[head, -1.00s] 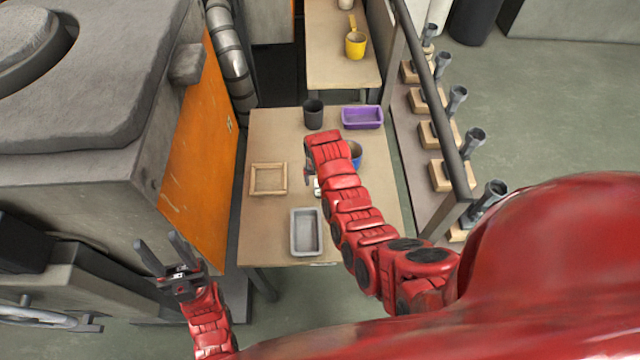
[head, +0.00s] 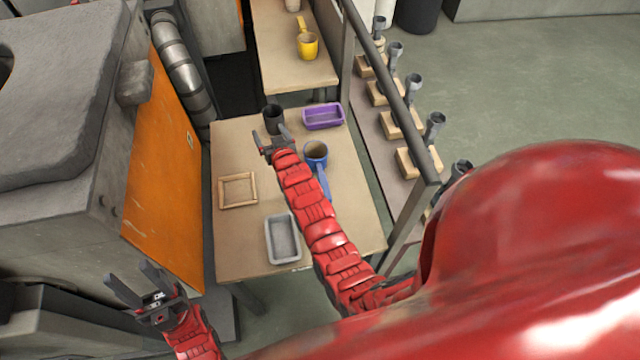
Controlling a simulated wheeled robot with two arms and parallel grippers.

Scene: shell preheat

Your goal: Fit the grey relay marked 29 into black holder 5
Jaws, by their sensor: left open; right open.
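I cannot make out a grey relay marked 29 or a black holder numbered 5 in the head view. A plain black cup (head: 273,117) stands at the back of the near table, with no readable mark. My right gripper (head: 270,136) is open and empty, just in front of the black cup in the picture; whether it touches the cup cannot be told. My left gripper (head: 133,280) is open and empty at the lower left, off the table beside the grey machine.
A metal rail (head: 395,85) runs along the right.

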